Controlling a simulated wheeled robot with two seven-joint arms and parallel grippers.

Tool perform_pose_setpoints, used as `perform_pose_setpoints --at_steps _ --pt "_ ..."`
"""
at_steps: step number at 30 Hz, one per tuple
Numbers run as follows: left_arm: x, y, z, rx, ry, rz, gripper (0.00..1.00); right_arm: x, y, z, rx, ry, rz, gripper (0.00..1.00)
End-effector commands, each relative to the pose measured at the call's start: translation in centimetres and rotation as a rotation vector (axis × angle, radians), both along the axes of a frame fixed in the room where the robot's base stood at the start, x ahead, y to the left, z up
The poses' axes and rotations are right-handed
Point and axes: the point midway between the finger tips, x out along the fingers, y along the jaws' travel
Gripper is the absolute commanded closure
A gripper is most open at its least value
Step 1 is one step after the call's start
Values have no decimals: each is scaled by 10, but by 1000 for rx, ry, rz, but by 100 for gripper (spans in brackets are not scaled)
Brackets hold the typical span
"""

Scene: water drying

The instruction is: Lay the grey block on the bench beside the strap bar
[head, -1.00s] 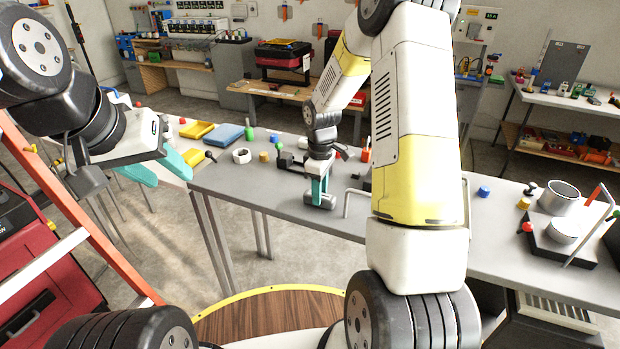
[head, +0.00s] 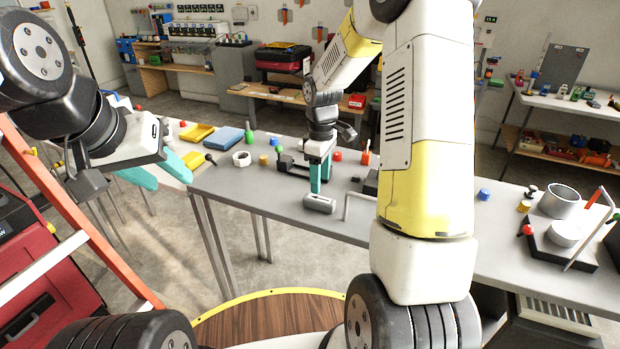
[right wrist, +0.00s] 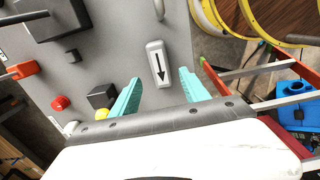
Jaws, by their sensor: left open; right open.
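The grey block (head: 319,204) lies on the grey bench (head: 240,188) near its front edge. In the right wrist view the block (right wrist: 158,63) shows a black arrow on its top. A thin pale bent bar (head: 347,205), perhaps the strap bar, stands just right of the block; its end (right wrist: 159,9) shows at the top of the wrist view. My right gripper (head: 321,188) is open above the block, which appears between and just beyond the fingertips (right wrist: 160,76). My left gripper (head: 172,181) is open and empty, left of the bench.
A white ring (head: 242,158), a yellow-brown cylinder (head: 263,159) and a black fixture (head: 290,163) stand behind the block. A blue cylinder (head: 484,194) and a dark plate with metal cylinders (head: 562,233) are at right. An orange ladder (head: 75,215) stands at left.

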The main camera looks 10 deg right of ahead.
Motion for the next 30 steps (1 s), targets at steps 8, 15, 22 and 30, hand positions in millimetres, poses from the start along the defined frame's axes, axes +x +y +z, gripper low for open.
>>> perform_pose_setpoints --at_steps 8,15,22,30 --pt "0 0 0 0 0 0 55 1 0 47 0 -1 0 46" --pt "0 0 0 0 0 0 55 -12 1 79 6 -38 -54 46" --pt "0 0 0 0 0 0 55 -76 4 154 70 -185 -313 46" --pt "0 0 0 0 0 0 55 -171 11 204 245 -341 -652 46"
